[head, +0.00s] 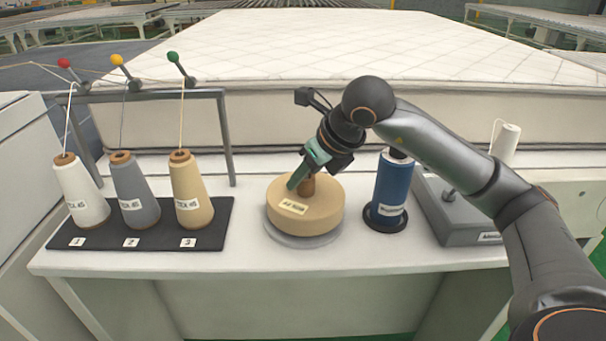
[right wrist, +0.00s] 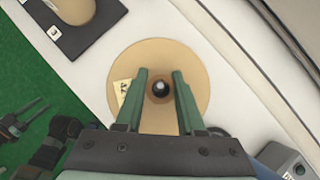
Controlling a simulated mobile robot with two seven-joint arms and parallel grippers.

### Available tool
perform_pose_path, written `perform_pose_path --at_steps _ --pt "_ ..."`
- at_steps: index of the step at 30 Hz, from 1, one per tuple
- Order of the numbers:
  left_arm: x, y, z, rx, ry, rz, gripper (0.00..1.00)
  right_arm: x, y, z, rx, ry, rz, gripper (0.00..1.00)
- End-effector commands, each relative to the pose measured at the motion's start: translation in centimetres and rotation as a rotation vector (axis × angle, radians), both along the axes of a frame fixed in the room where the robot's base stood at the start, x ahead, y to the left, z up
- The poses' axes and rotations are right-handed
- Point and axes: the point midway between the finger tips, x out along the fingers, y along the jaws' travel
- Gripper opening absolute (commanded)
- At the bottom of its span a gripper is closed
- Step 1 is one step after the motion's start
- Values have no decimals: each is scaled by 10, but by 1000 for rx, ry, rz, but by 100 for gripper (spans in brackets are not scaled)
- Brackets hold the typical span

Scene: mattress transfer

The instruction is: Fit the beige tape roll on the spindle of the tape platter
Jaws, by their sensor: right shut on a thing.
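The beige tape roll (head: 322,212) lies flat over the grey tape platter (head: 300,241), whose rim shows beneath it in the head view. The roll also shows in the right wrist view (right wrist: 195,70). A brown core stands up from its middle. My right gripper (head: 300,184) is shut on the tape roll at this core, with one green finger (right wrist: 160,95) on each side. Whether the roll rests fully on the platter is hard to tell. My left gripper (right wrist: 32,112) shows at the left of the wrist view, its fingers apart and empty.
A blue spool (head: 392,190) and a grey box (head: 465,222) stand close on the right. A white mattress (head: 330,45) lies behind the table.

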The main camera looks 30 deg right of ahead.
Motion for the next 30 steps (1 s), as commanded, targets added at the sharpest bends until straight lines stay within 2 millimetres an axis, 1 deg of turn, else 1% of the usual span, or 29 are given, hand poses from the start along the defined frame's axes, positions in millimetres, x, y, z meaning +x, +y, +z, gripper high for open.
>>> perform_pose_path --at_steps 1,12,17,18,27,30 --pt "0 0 -2 1 1 1 50 -1 -5 -5 -11 10 -11 0" --pt "-2 2 -8 3 1 1 50 -1 -5 -14 -11 10 -12 0" --pt "-1 2 -8 2 -2 2 50 -1 -5 -16 -11 10 -12 0" --pt "-1 2 -7 2 -3 2 50 -1 -5 -16 -11 10 -12 40" --pt "-2 3 -8 4 -1 2 50 -1 -3 -14 -7 7 -6 73" --pt "-2 3 -8 4 0 2 50 -1 -2 -14 -5 5 -5 73"
